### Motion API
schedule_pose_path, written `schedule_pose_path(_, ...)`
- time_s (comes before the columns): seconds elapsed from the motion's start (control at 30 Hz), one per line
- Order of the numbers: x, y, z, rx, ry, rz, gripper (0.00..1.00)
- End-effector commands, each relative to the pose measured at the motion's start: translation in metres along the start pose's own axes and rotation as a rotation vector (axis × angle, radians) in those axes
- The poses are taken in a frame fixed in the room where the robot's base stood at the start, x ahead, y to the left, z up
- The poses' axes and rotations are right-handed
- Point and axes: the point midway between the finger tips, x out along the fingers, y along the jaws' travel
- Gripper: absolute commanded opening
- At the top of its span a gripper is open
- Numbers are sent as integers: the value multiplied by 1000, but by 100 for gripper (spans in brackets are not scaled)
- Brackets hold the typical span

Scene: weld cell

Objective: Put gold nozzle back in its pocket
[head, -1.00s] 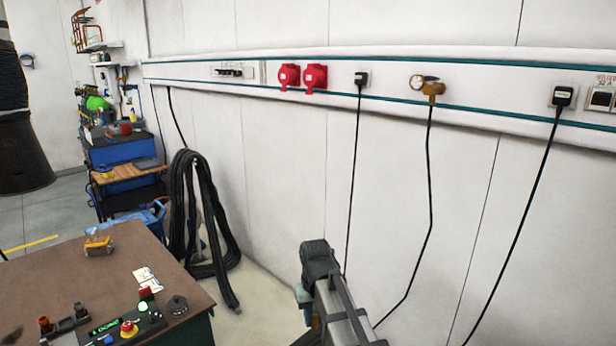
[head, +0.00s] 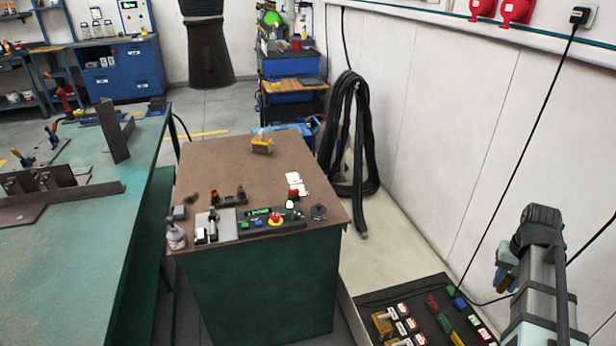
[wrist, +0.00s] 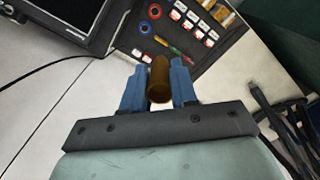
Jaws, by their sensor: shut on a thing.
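My gripper (wrist: 158,82) has two blue fingers closed on the gold nozzle (wrist: 159,76), a brown-gold cylinder between them in the wrist view. The nozzle is held in the air, pointing toward the tray. The dark tray (wrist: 207,60) with pockets and white labels lies beyond the fingertips, at the top of the wrist view. It also shows at the lower right of the head view (head: 372,299), partly cut off by the bottom edge. I cannot tell which pocket is the nozzle's.
The tray holds green, red and gold items. A brown-topped cabinet (head: 225,165) with a control box (head: 262,222) stands left of it. Black hoses (head: 350,140) hang on the wall behind. A screen (wrist: 60,20) is at the wrist view's upper left.

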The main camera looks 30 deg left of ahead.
Motion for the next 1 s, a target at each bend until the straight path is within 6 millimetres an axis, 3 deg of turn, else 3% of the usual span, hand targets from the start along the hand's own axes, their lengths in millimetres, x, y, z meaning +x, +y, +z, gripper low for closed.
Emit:
schedule_pose_path(0.17, 0, -25, 0, -40, 0, 0, 0)
schedule_pose_path(0.27, 0, -50, 2, -81, 0, 0, 0)
schedule_pose_path(0.77, -2, -201, 15, -322, -1, 0, 0)
schedule_pose_path(1.0, -5, -281, 17, -438, -2, 0, 0)
